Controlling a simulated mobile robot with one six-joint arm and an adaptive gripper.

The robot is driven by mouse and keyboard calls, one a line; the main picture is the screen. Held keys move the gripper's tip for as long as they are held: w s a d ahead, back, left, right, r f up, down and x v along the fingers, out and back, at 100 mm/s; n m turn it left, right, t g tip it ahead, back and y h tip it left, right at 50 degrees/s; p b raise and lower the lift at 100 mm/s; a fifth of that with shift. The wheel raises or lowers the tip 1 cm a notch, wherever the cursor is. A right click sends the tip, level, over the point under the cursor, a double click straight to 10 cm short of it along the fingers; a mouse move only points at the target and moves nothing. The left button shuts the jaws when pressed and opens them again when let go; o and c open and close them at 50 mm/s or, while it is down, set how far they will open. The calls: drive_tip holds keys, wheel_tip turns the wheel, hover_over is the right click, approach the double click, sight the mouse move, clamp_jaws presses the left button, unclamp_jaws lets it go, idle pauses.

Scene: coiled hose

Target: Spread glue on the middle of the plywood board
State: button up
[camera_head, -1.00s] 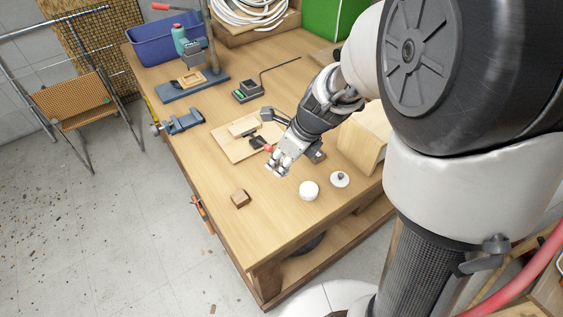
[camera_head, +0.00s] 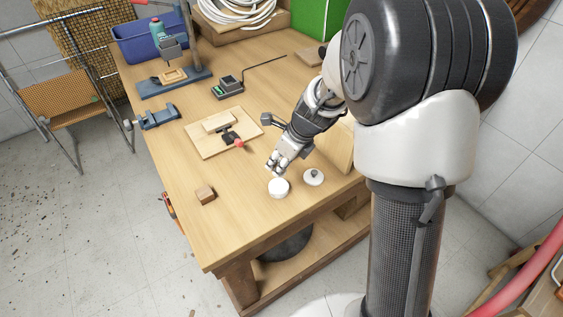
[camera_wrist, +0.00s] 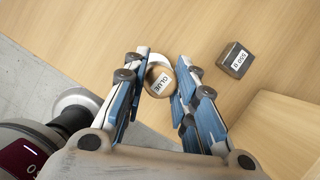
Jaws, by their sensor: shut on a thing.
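A pale flat board, apparently the plywood (camera_head: 208,148), lies mid-table in the head view, bearing a small wood block and a black clamp-like piece with a red knob. My gripper (camera_head: 271,167) is right of and nearer than the board, above the table near its front. In the wrist view my gripper (camera_wrist: 168,62) is shut on a tan round container labelled GLUE (camera_wrist: 163,82); the fingers partly hide it. A white round jar (camera_head: 278,188) stands just in front of the gripper in the head view, with a knobbed white lid (camera_head: 314,177) to its right.
A small brown block (camera_head: 205,195) sits left of the jar. A larger wooden box (camera_head: 336,147) stands right of my gripper. A blue vise (camera_head: 158,117), a drill stand (camera_head: 174,82) and a coiled white hose (camera_head: 238,12) are farther back. The table front-left is mostly clear.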

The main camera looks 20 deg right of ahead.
sight(282, 174)
drive_tip(key=shift+a+f+b, duration=0.2)
drive_tip(key=shift+f+b, duration=0.5)
drive_tip(key=shift+f, duration=0.05)
wheel_tip(282, 174, down, 4)
drive_tip(key=b, duration=0.4)
drive_tip(key=shift+b, duration=0.4)
drive_tip(key=shift+f, duration=0.5)
drive_tip(key=shift+s+f, duration=0.1)
drive_tip(key=shift+f, duration=0.05)
idle(1.4)
wheel_tip(282, 174, up, 7)
drive_tip(key=p, duration=0.8)
idle(0.8)
